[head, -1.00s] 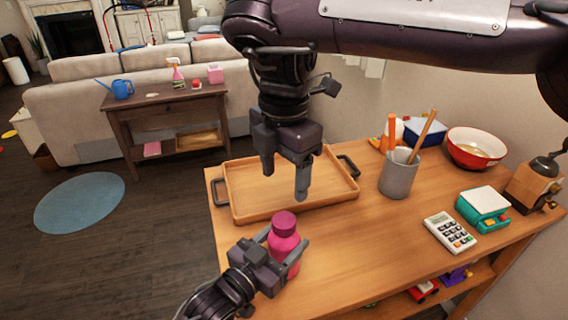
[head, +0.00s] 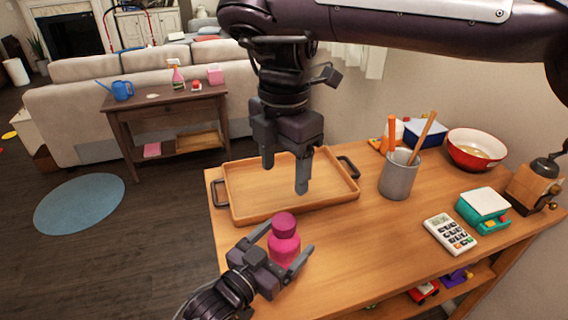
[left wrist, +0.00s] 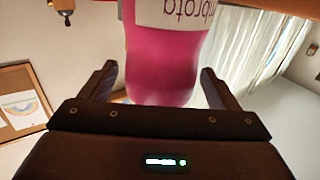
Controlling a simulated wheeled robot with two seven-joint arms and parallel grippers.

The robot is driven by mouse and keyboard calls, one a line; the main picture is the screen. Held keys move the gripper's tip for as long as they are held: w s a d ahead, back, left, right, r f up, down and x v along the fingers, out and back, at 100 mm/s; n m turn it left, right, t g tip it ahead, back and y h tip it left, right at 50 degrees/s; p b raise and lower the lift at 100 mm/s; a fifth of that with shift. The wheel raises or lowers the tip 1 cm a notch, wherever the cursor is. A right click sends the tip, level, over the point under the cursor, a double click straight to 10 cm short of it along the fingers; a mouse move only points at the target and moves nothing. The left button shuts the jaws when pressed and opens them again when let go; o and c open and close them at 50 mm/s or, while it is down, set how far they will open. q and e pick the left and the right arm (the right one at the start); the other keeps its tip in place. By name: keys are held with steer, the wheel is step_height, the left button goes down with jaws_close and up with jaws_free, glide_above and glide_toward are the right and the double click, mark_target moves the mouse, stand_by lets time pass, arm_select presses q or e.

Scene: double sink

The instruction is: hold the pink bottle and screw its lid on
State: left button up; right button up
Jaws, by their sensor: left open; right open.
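The pink bottle (head: 284,249) stands upright near the left front of the wooden table in the head view, with a darker pink lid (head: 284,223) on its top; I cannot tell how tightly the lid sits. My left gripper (head: 286,248) is open around the bottle, a finger on each side. In the left wrist view the bottle (left wrist: 163,60) shows between the two spread fingers, with a gap on both sides and a pale label on it. My right gripper (head: 285,174) is open and empty, pointing down over the tray, above and behind the lid.
A wooden tray (head: 341,194) with dark handles lies behind the bottle. To the right are a grey cup (head: 398,178) holding sticks, a calculator (head: 450,233), a teal scale (head: 482,209), a red bowl (head: 475,150) and a grinder (head: 533,185). The table right of the bottle is clear.

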mark_target(273, 252)
arm_select(q)
steer(key=b+v, duration=0.1)
steer(key=v, duration=0.5)
steer(key=shift+s+a+f, duration=0.1)
steer(key=shift+s+a, duration=0.05)
steer(key=shift+s, duration=0.05)
steer(key=shift+s+a, duration=0.35)
steer(key=shift+s, duration=0.1)
